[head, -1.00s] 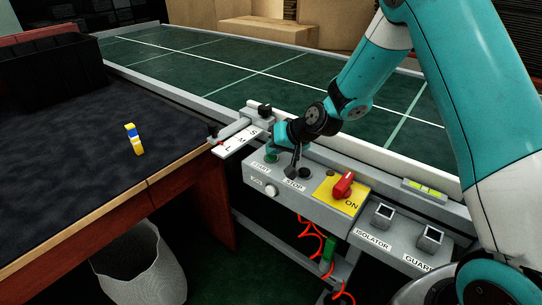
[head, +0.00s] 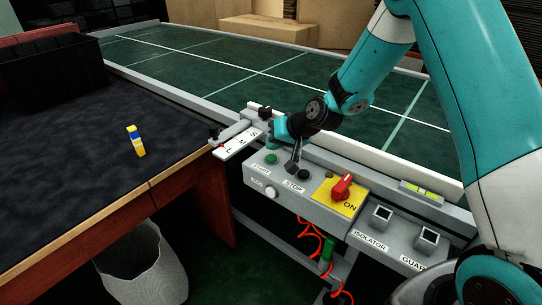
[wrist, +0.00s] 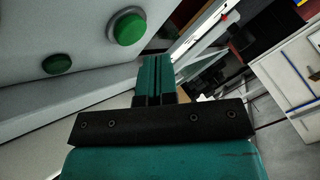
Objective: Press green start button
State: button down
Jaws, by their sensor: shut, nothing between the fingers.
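The green start button (head: 271,158) is on the grey control panel (head: 318,207), above the START label, and shows unobstructed in the head view. My gripper (head: 291,168) points down just to its right, near the black stop button (head: 304,174). I cannot see it touching either. In the wrist view my gripper (wrist: 154,70) is shut and empty. A raised green button with a pale ring (wrist: 127,27) shows above left of the fingertips, apart from them. A flatter, darker green one (wrist: 57,63) is further left; I cannot tell which is the start button.
A red isolator knob on a yellow plate (head: 342,187) is to the right on the panel. A white S M L plate (head: 238,144) is left of the panel. The green conveyor (head: 240,80) lies behind.

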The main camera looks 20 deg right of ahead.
aim_at(273, 156)
jog(key=shift+r+p, duration=1.4)
jog(key=shift+r, duration=0.85)
jog(key=shift+f, duration=0.1)
jog(key=s+a+r+n+g+p, duration=0.2)
jog(key=s+a+r, duration=0.1)
jog(key=s+r, duration=0.45)
jog(key=s+a+r+n+g+p, duration=0.1)
jog(key=s+a+r+n+p, duration=0.15)
jog(key=s+r, duration=0.45)
jog(key=s+r+n+g+p, duration=0.2)
jog(key=s+r, duration=0.3)
jog(key=s, duration=0.5)
jog(key=s+r+n+g+h+p, duration=0.1)
jog(key=s+r+n+g+p, duration=0.1)
jog(key=s+r, duration=0.3)
jog(key=s, duration=0.4)
jog(key=shift+s+d+r+h, duration=0.15)
jog(key=shift+s+h, duration=0.15)
jog(key=shift+s, duration=0.1)
